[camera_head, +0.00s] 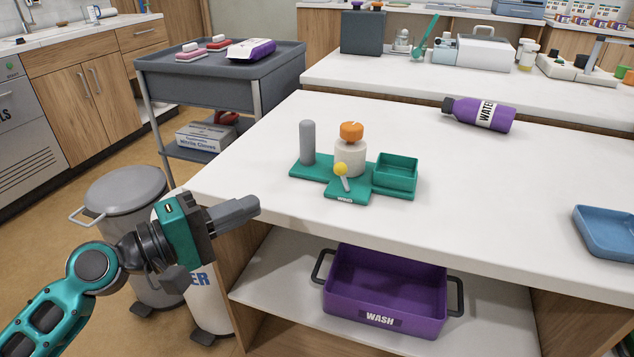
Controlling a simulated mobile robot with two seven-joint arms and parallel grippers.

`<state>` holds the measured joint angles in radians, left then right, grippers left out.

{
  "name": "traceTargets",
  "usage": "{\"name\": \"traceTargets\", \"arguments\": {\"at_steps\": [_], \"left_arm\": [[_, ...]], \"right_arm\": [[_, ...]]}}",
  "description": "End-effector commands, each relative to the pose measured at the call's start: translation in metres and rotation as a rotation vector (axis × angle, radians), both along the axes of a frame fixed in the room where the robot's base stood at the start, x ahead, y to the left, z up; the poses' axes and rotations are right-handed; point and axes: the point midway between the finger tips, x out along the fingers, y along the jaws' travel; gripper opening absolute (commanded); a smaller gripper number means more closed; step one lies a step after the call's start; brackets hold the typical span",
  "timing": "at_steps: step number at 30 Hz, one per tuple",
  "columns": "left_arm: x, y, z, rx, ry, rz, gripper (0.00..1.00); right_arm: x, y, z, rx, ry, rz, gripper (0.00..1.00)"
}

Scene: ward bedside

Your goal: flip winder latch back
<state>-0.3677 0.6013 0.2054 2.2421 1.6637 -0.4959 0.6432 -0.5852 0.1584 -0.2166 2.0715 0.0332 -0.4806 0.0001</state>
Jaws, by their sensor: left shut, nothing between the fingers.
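The winder stands on the white table on a green base (312,171). It has a grey upright post (307,142), a white cylinder with an orange top (351,131), and a small open green box (396,172) at its right. A latch lever with a yellow knob (341,169) and a pale stem is at the front of the white cylinder, above the front plate of the base. My left gripper (254,205) is shut and empty, left of and nearer than the winder, at the table's left front edge. It is apart from the latch. My right gripper is not in view.
A purple water bottle (480,114) lies on the table at the back right. A blue tray (606,230) is at the right edge. A purple wash bin (385,290) sits on the shelf below. A grey bin (127,190) stands at left. The table's middle right is clear.

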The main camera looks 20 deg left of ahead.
Motion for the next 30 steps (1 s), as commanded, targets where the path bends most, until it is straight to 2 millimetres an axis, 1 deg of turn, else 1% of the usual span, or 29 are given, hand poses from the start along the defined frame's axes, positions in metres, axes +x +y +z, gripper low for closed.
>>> {"name": "traceTargets", "arguments": {"at_steps": [9,14,20,30], "left_arm": [[0.000,0.000,0.001,-0.001,-0.001,0.000,0.00],[0.008,-0.006,0.002,-0.001,-0.003,0.001,0.00],[0.032,-0.023,0.004,-0.003,-0.004,0.001,0.00],[0.081,-0.061,0.004,-0.004,-0.003,0.000,0.00]], "right_arm": [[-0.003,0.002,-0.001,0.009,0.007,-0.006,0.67],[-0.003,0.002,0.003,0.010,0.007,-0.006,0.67],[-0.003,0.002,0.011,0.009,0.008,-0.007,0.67],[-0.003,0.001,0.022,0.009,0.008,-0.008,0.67]]}}
